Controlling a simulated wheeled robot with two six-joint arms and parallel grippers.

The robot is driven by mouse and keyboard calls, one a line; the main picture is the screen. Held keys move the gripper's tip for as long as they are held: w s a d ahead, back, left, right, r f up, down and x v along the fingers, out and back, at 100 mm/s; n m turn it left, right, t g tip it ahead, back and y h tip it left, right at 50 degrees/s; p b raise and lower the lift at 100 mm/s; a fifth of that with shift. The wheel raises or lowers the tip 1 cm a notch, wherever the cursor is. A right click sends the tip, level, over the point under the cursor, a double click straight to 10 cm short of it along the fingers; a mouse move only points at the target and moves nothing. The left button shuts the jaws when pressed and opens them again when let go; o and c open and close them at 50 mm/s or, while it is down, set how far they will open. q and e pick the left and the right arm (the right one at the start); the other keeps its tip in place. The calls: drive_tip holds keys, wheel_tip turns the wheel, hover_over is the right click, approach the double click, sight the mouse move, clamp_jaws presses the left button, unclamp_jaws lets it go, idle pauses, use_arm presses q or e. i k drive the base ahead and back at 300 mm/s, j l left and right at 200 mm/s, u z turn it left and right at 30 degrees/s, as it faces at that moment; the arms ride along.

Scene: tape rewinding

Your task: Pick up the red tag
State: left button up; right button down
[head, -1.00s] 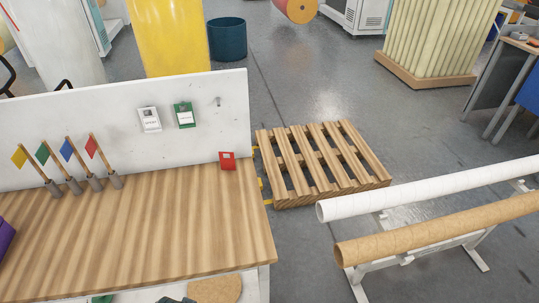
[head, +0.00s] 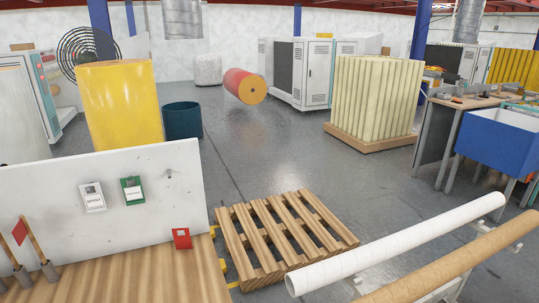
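The red tag (head: 181,239) is in the head view at the lower left. It is a small red card with a pale mark, at the right end of the wooden worktop (head: 150,280), close to the white back panel (head: 60,221). A white tag (head: 93,198) and a green tag (head: 132,191) hang on the panel to its left. A bare hook (head: 169,174) shows to their right. Neither of my grippers is in view.
A wooden pallet (head: 283,240) lies on the floor right of the worktop. A white tube (head: 395,245) and a brown tube (head: 450,262) rest on a stand at the lower right. A red flag (head: 20,231) stands at the left edge. Open floor lies behind the pallet.

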sight(181, 241)
drive_tip(key=i+l+u, duration=0.15)
drive_tip(key=l+u, duration=0.15)
drive_tip(key=i+l+u, duration=0.1)
drive_tip(key=l+u, duration=0.55)
